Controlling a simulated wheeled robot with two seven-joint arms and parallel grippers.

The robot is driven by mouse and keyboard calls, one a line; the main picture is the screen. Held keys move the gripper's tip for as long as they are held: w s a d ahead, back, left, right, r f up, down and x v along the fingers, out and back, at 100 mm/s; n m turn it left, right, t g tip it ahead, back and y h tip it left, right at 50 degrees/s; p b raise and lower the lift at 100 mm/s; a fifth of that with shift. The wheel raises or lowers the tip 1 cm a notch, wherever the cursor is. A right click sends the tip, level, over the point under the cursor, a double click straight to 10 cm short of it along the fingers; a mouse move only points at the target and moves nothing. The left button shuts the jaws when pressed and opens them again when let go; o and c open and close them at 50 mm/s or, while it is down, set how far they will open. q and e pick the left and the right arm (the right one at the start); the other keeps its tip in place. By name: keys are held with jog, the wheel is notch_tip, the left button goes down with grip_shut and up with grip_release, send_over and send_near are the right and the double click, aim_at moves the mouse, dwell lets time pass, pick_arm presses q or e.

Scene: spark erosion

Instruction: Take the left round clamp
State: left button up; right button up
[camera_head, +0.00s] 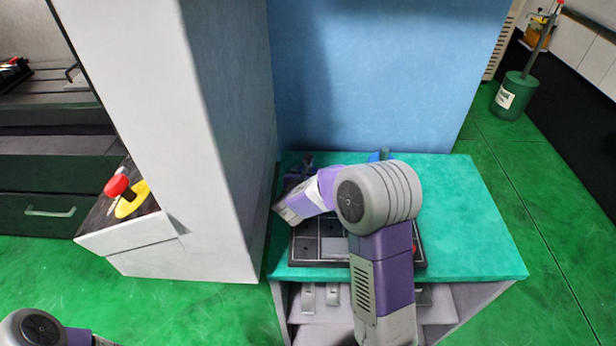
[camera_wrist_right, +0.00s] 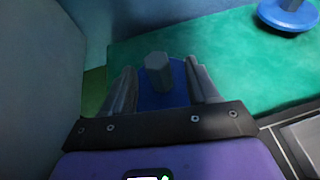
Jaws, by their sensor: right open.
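The left round clamp (camera_wrist_right: 157,70) has a blue round base and a grey upright post. In the right wrist view it stands between the fingers of my open right gripper (camera_wrist_right: 161,82), with a gap visible on each side of the post. In the head view my right gripper (camera_head: 296,174) is at the back left corner of the green table top, and my arm and gripper mostly hide this clamp. A second blue round clamp (camera_wrist_right: 288,14) stands apart at the upper right; it also shows in the head view (camera_head: 380,156). My left gripper is out of view.
A green table top (camera_head: 470,230) carries a dark compartment tray (camera_head: 305,250), partly covered by my right arm. A blue wall (camera_head: 370,70) rises behind the table and a white machine column (camera_head: 150,130) stands close at its left. The table's right side is clear.

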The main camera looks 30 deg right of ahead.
jog(key=shift+w+d, duration=0.1)
grip_shut()
dwell(0.3)
jog(key=shift+r, duration=0.1)
